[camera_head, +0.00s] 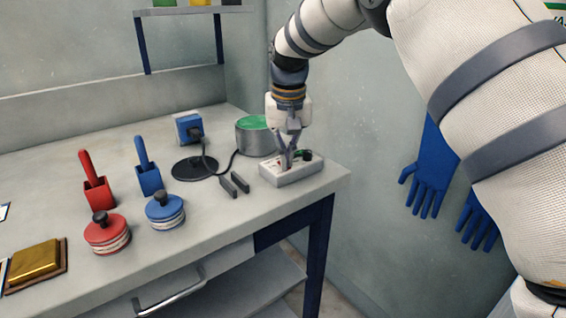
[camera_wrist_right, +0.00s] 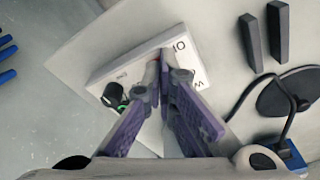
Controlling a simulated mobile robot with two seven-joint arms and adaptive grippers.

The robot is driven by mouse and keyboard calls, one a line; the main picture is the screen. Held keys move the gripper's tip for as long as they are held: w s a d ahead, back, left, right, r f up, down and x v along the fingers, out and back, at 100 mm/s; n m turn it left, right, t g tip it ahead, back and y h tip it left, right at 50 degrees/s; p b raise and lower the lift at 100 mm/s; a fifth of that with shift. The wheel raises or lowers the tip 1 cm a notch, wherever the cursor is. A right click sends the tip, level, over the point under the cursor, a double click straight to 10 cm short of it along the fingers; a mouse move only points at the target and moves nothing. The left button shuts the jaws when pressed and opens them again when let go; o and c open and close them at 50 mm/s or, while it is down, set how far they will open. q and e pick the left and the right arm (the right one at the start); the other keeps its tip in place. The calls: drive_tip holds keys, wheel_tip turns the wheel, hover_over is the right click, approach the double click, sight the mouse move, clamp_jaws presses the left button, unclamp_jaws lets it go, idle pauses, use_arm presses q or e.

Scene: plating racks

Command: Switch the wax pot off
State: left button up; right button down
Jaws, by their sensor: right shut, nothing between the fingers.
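The wax pot (camera_head: 254,138) is a round grey pot with green wax, standing at the back right of the table. A white control box (camera_head: 290,175) sits in front of it near the table's right end; it also shows in the wrist view (camera_wrist_right: 133,66) with partly covered lettering. A black knob with a green mark (camera_wrist_right: 115,95) is on the box. My right gripper (camera_head: 285,167) is shut and empty, pointing down with its fingertips at the top of the box. In the wrist view the fingers (camera_wrist_right: 165,66) hide most of the switch area; a small reddish bit shows beside them. Contact is unclear.
Two dark bars (camera_head: 234,184) lie left of the box. A black disc (camera_head: 194,168) and a blue block with a cable (camera_head: 188,127) are behind them. Red and blue holders and round lidded pieces stand further left. Blue gloves (camera_head: 432,170) hang on the right wall.

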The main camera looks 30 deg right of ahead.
drive_tip(key=shift+r, duration=3.55)
drive_tip(key=shift+f, duration=0.1)
